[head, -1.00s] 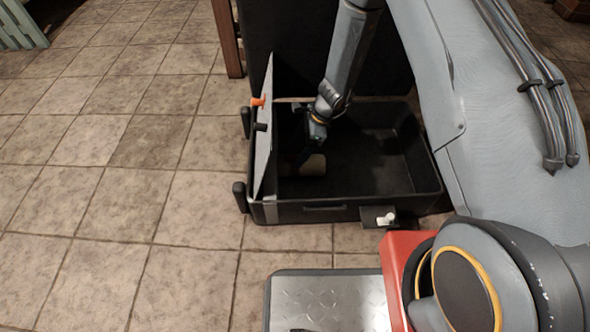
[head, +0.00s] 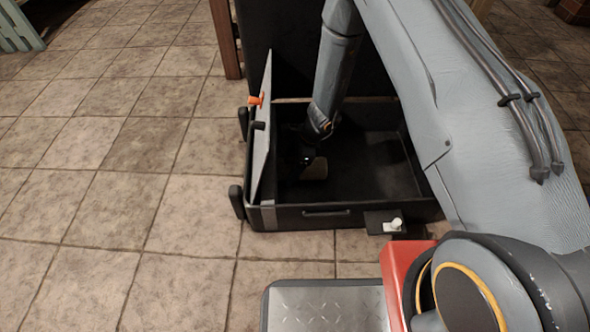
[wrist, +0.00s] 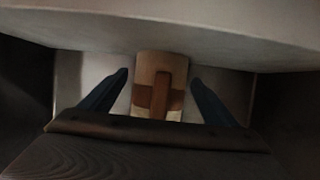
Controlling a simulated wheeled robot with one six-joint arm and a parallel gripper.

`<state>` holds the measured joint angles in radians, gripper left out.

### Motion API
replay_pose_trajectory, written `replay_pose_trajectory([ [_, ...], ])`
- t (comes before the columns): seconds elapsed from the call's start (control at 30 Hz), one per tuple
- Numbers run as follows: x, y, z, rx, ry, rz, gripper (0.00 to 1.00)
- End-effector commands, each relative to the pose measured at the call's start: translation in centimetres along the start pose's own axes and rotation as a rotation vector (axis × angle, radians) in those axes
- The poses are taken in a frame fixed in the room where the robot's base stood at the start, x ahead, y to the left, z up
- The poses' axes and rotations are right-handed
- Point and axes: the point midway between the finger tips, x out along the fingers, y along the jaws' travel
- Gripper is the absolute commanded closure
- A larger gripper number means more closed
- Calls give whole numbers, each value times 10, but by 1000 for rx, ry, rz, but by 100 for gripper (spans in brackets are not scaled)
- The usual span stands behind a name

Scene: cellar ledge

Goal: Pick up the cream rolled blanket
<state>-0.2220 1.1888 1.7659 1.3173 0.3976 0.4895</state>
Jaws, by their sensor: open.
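The cream rolled blanket (head: 315,169) lies at the left inside an open black case, in shadow and partly hidden by my arm. In the wrist view the blanket (wrist: 147,70) is cream with a brown strap and band, seen end-on. My gripper (head: 304,157) is down inside the case at the blanket. In the wrist view the two dark blue fingers of my gripper (wrist: 158,77) stand apart, one on each side of the blanket, with visible gaps. I see no contact from the fingers.
The black case (head: 300,218) stands on a tiled floor. A pale surface (wrist: 180,28) crosses the top of the wrist view.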

Motion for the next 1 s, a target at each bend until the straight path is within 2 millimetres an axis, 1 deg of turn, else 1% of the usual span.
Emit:
replay_pose_trajectory([
  [0.13,-1,0,0,0,0,0,18],
  [0.17,-1,0,0,0,0,0,21],
  [0.3,-1,0,0,0,0,0,45],
  [0.47,-1,0,0,0,0,0,72],
  [0.77,-2,0,1,0,0,-1,73],
  [1.0,-10,2,1,1,0,-1,73],
])
